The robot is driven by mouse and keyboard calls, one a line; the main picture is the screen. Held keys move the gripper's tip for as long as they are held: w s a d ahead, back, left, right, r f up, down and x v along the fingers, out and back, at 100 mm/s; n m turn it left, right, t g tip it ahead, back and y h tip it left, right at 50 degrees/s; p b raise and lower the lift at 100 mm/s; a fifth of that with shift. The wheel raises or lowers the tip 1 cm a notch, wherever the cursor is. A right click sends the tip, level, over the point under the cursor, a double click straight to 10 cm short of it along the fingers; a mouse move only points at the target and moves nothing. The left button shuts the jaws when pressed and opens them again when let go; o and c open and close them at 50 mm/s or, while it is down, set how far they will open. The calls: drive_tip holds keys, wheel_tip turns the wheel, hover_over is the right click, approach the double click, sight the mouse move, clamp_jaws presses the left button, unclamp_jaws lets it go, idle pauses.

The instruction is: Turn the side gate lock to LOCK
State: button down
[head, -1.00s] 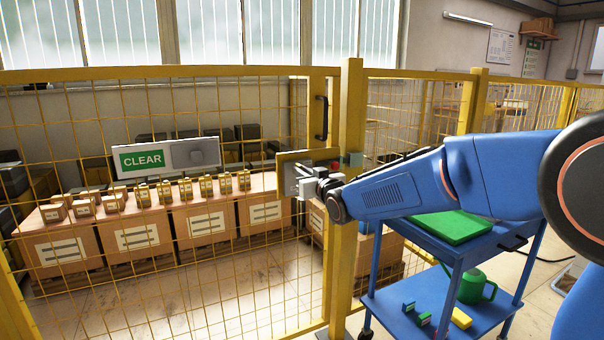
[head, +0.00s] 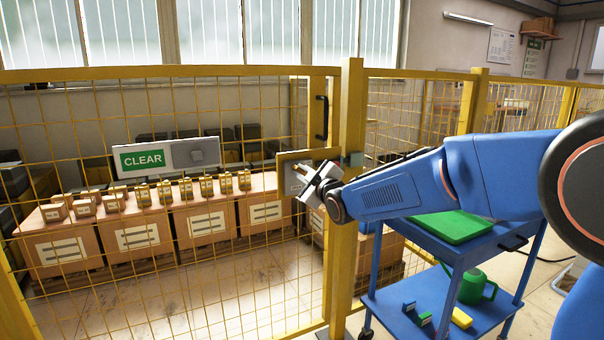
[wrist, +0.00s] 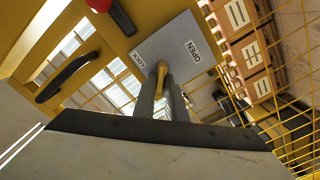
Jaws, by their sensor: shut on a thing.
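The side gate lock is a grey plate (wrist: 170,42) with an OPEN label (wrist: 193,50) and a LOCK label (wrist: 139,60) in the wrist view. A small brass lock handle (wrist: 162,70) stands out from the plate between the labels. Its exact setting is hard to tell. My gripper (wrist: 161,88) is shut on this handle, one dark finger on each side. In the head view my gripper (head: 316,183) is tilted at the lock plate (head: 292,172) on the gate and hides part of it.
The yellow mesh gate has a black pull handle (head: 321,118) above the lock, beside a yellow post (head: 350,200). A red knob (wrist: 122,16) sits near the plate. A blue cart (head: 470,243) stands right of the post, under my arm. A CLEAR sign (head: 143,160) shows at left.

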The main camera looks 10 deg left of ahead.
drive_tip(key=n, duration=0.4)
drive_tip(key=shift+f+n, duration=0.1)
drive_tip(key=shift+n, duration=2.1)
drive_tip(key=c, duration=1.8)
unclamp_jaws()
drive_tip(key=shift+s, duration=0.1)
drive_tip(key=v, duration=1.7)
drive_tip(key=shift+s+d+f, duration=0.1)
drive_tip(key=shift+d, duration=0.15)
